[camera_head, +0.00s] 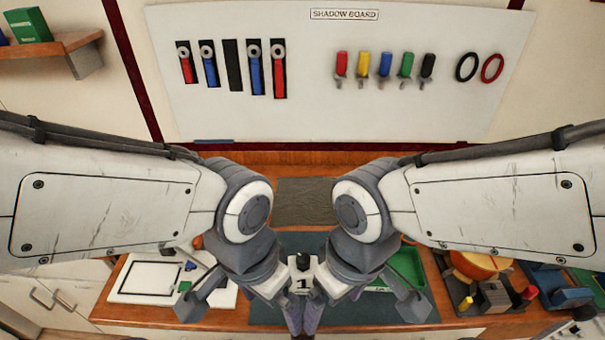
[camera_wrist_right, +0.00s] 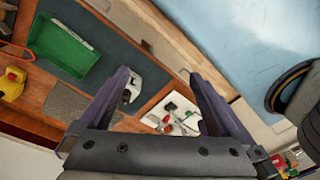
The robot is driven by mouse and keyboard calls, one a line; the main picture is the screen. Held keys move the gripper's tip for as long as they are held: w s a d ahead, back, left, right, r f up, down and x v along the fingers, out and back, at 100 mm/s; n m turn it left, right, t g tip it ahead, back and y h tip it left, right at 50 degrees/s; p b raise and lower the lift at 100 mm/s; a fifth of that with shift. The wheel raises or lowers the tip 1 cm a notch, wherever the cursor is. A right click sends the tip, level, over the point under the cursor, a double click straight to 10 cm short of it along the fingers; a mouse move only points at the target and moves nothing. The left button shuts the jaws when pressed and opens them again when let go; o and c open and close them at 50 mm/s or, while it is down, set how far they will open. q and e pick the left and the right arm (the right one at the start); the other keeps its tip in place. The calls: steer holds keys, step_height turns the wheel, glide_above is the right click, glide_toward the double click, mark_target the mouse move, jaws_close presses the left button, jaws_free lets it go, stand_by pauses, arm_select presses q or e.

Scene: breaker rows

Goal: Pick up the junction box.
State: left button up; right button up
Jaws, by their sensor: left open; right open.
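A white and dark piece (camera_wrist_right: 133,88) shows beside the left finger in the right wrist view, partly hidden by that finger. My left gripper (camera_head: 293,318) and my right gripper (camera_head: 312,318) point down close together over the bench, mostly hidden by my wrists. The right gripper (camera_wrist_right: 158,78) is open in its wrist view, with nothing between its fingers. The left gripper is open.
A white board (camera_head: 125,293) with small parts lies at the left of the bench. A green tray (camera_head: 410,264) lies right of centre. A dark tray (camera_head: 447,292) with several parts stands at the right. Tools hang on the shadow board (camera_head: 310,55) behind.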

step_height(320, 180, down, 8)
steer(key=w+m+g+y+b, duration=0.1)
steer(key=w+m+g+b, duration=0.15)
steer(key=m+b, duration=0.4)
steer(key=m+t+y+b, duration=0.3)
steer(key=m+y+b, duration=0.7)
steer(key=m+b, duration=0.65)
glide_toward(303, 275)
step_height(303, 275, down, 5)
steer(key=w+m+p, duration=0.2)
steer(key=shift+g, duration=0.25)
steer(key=x, duration=0.4)
steer(key=shift+w+a+r, duration=0.15)
steer(key=shift+w+a, duration=0.1)
steer(key=x, duration=0.5)
steer(key=shift+w+a+f+p, duration=0.2)
steer(key=shift+w+f+p, duration=0.05)
steer(key=shift+f+p, duration=0.05)
steer(key=shift+c, duration=0.3)
jaws_close()
